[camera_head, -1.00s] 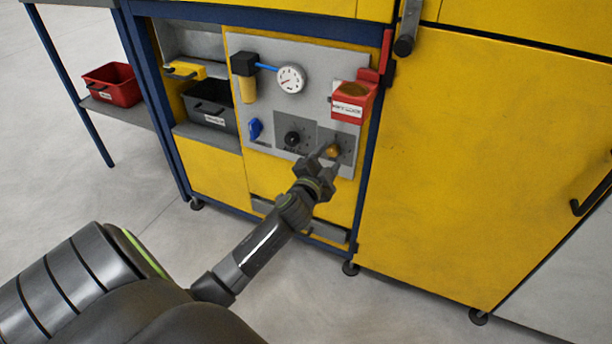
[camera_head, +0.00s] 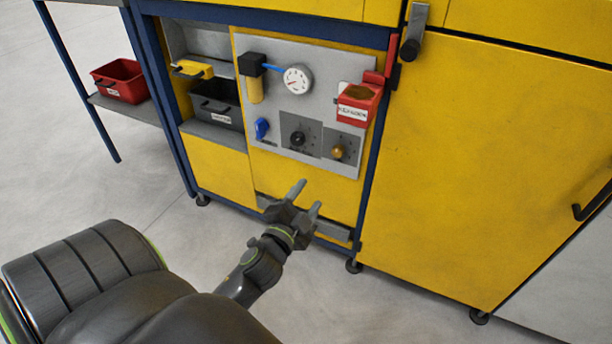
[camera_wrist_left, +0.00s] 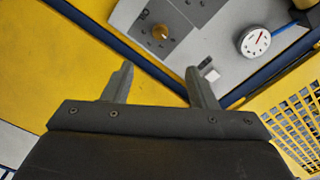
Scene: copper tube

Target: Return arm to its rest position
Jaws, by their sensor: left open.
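My left gripper (camera_head: 307,198) is open and empty in the head view. It is in front of the yellow lower panel, below the grey control panel (camera_head: 330,90), and apart from it. In the left wrist view its two fingers (camera_wrist_left: 160,85) are spread with nothing between them. The brass knob (camera_head: 338,152) on the control panel is clear of the gripper; it also shows in the left wrist view (camera_wrist_left: 160,32). A black knob (camera_head: 298,138) is to its left. My right gripper is in neither view.
A round gauge (camera_head: 297,79), a blue valve handle (camera_head: 262,128) and a red holder (camera_head: 358,104) are on the panel. A black bin (camera_head: 217,104) sits in the cabinet, and a red bin (camera_head: 118,80) on a side shelf. Floor is clear at left.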

